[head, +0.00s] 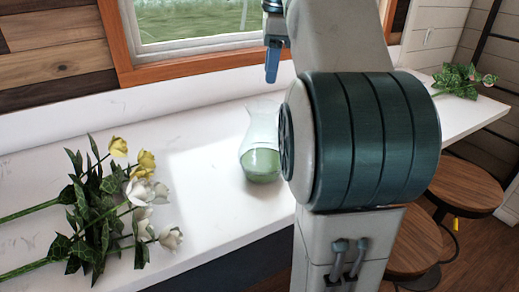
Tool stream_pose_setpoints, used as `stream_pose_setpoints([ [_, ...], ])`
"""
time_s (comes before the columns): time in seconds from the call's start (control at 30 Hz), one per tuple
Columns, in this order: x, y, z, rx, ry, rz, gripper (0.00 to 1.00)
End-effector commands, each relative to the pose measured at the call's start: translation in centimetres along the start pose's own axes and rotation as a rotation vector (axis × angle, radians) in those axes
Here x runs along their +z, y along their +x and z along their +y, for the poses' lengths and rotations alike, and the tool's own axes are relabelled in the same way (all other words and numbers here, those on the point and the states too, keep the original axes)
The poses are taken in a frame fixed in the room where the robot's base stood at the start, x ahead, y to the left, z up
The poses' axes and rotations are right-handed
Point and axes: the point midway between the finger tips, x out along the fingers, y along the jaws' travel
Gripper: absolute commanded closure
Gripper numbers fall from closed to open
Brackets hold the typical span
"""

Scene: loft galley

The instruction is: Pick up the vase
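The vase (261,146) is clear glass with a flared top and green contents in its lower part. It stands upright on the white counter (190,212), left of my arm, which hides part of its right side. My gripper (272,66) shows only in part at the top of the head view, as a blue finger pointing down. It appears higher in the picture than the vase and apart from it. My arm hides the rest of the gripper, so its opening cannot be seen.
White and yellow flowers (110,205) with long green stems lie on the counter at left. A green sprig (462,80) lies at the counter's far right. Round wooden stools (465,186) stand at lower right. A window (190,22) is behind the counter. The counter between flowers and vase is clear.

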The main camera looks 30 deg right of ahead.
Motion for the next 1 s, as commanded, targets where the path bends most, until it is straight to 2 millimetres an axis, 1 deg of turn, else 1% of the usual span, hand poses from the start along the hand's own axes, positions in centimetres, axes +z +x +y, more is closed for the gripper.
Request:
stream_pose_setpoints([
  [0.03, 0.1, 1.1, 0.2, 0.004, -0.003, -0.001, 0.7],
  [0.1, 0.2, 2.6, 0.2, 0.004, -0.007, 0.0, 0.7],
  [0.3, 0.2, 6.2, 0.2, 0.003, -0.009, 0.0, 0.7],
  [0.4, 0.2, 7.1, 0.2, 0.001, -0.008, 0.0, 0.7],
  [0.57, 0.1, 8.0, 0.2, 0.001, -0.007, 0.0, 0.7],
  [0.83, -0.2, 11.6, 0.6, 0.003, -0.006, 0.0, 0.7],
  [0.9, -0.2, 12.3, 0.6, 0.002, -0.006, 0.0, 0.7],
  [1.0, -0.2, 12.7, 0.5, 0.0, -0.006, 0.0, 0.7],
])
